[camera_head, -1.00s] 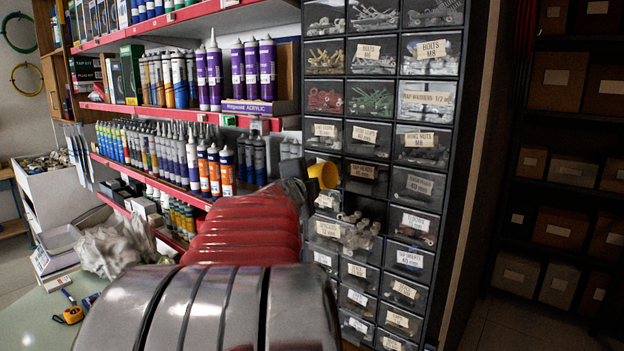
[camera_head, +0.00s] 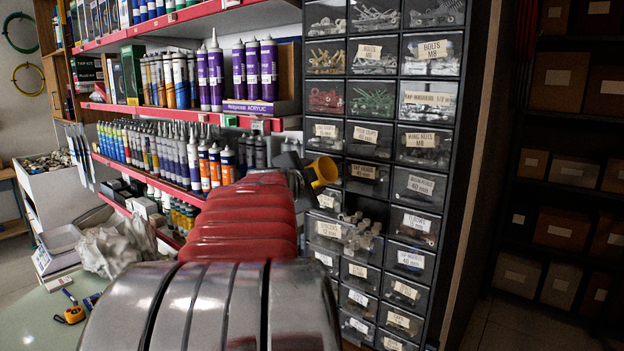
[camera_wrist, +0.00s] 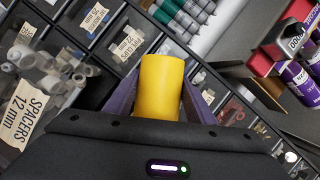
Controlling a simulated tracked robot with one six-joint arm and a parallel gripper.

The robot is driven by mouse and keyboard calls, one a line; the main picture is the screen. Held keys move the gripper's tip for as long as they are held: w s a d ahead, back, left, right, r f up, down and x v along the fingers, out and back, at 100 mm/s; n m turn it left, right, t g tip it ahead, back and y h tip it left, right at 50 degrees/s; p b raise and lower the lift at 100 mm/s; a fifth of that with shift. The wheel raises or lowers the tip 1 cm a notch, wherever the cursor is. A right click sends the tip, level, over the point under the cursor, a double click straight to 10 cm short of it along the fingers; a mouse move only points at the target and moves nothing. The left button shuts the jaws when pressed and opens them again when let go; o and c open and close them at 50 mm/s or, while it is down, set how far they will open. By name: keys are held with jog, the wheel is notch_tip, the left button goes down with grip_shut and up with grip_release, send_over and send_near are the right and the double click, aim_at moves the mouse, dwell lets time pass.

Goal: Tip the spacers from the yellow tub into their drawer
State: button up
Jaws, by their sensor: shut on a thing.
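The yellow tub (camera_head: 324,172) is held by my gripper in front of the drawer cabinet, above and left of an open drawer. It lies tilted, with its mouth facing to the right in the head view. In the wrist view the tub (camera_wrist: 161,84) stands between the two purple fingers of my gripper (camera_wrist: 160,105), which is shut on it. Its inside is hidden there. The open drawer (camera_head: 326,243) is labelled "SPACERS 12 mm". Whitish and grey spacers (camera_wrist: 40,68) lie heaped in it, some standing above its rim.
Closed labelled drawers (camera_head: 418,187) surround the open one. Red-edged shelves (camera_head: 180,114) with tubes and cartridges stand to the left. A crumpled bag (camera_head: 115,246) and tape measure (camera_head: 73,314) lie at lower left. Dark shelving with boxes (camera_head: 560,230) is to the right.

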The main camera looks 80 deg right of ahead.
jog(key=shift+w+n+y, duration=0.1)
jog(key=shift+n+y, duration=0.2)
jog(key=shift+n, duration=0.3)
jog(key=shift+n+g+y, duration=0.3)
jog(key=shift+n, duration=0.2)
jog(key=shift+s+a+r+n+g+y, duration=0.1)
jog(key=shift+s+n+g+y, duration=0.25)
jog(key=shift+n, duration=0.4)
jog(key=shift+s+a+r+n+g+y, duration=0.1)
jog(key=shift+s+n+g+y, duration=0.15)
jog(key=shift+n+g, duration=0.35)
jog(key=shift+s+a+n+g+y, duration=0.15)
jog(key=shift+s+n+g+y, duration=0.2)
jog(key=shift+n, duration=0.5)
jog(key=shift+s+a+n+g+y, duration=0.15)
jog(key=shift+s+n+g, duration=0.2)
jog(key=shift+n, duration=0.45)
jog(key=shift+w, duration=0.2)
